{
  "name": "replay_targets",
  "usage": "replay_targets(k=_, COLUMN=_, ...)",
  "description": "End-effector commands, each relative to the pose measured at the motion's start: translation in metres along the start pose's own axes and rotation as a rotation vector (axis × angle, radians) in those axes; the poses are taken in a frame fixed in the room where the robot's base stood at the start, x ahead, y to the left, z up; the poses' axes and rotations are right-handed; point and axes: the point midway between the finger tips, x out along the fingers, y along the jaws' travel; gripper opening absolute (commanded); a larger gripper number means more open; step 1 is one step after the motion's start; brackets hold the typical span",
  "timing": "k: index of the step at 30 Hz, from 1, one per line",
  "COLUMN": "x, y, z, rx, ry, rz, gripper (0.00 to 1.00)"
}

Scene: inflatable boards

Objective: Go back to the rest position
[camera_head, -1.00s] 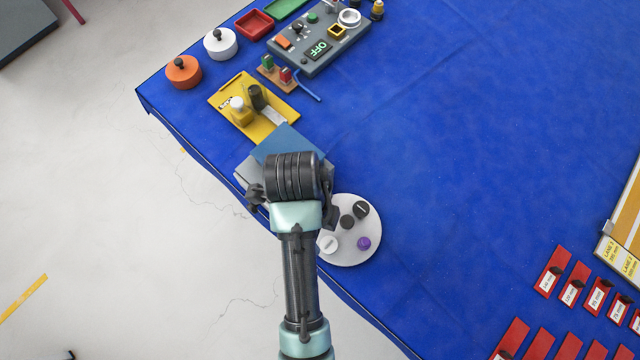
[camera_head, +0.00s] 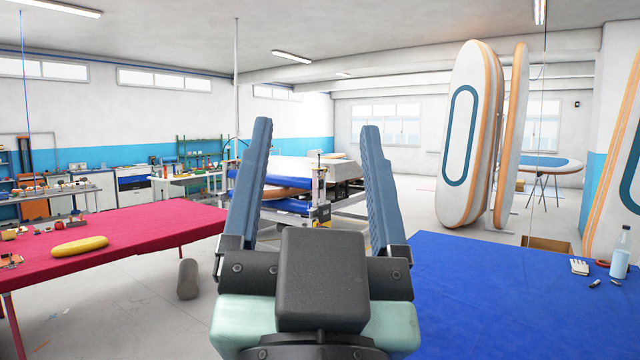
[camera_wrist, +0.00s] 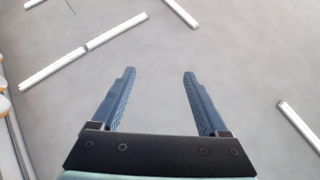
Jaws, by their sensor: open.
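My gripper (camera_head: 312,185) is raised in front of the head camera, with its two blue fingers spread wide and pointing up. It is open, with nothing between the fingers. In the wrist view my gripper (camera_wrist: 160,100) also shows its fingers apart and empty. Behind them is a plain grey surface with several long white fixtures (camera_wrist: 117,31), which look like ceiling lights. The gripper touches nothing in either view.
A blue-covered table (camera_head: 500,290) is at the right, bearing a bottle (camera_head: 620,252) and a glove (camera_head: 579,267). A red-covered table (camera_head: 130,230) with a yellow object (camera_head: 80,246) is at the left. A grey cylinder (camera_head: 188,279) is beside it. Boards (camera_head: 468,135) stand at the back right.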

Motion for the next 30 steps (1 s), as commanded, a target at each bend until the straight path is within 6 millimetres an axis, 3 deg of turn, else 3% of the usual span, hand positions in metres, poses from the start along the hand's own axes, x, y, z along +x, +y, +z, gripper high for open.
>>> replay_targets(k=1, x=-0.001, y=0.0, z=-0.019, rx=-0.044, ry=0.057, rz=-0.003, gripper=0.77)
replay_targets(k=4, x=-0.003, y=-0.001, z=-0.037, rx=-0.097, ry=0.116, rz=-0.004, gripper=0.77)
replay_targets(k=15, x=-0.004, y=-0.001, z=-0.039, rx=-0.107, ry=0.123, rz=-0.004, gripper=0.77)
replay_targets(k=25, x=-0.046, y=0.002, z=0.013, rx=-0.098, ry=0.122, rz=-0.011, gripper=0.77)
replay_targets(k=30, x=-0.057, y=0.003, z=0.026, rx=-0.095, ry=0.122, rz=-0.013, gripper=0.77)
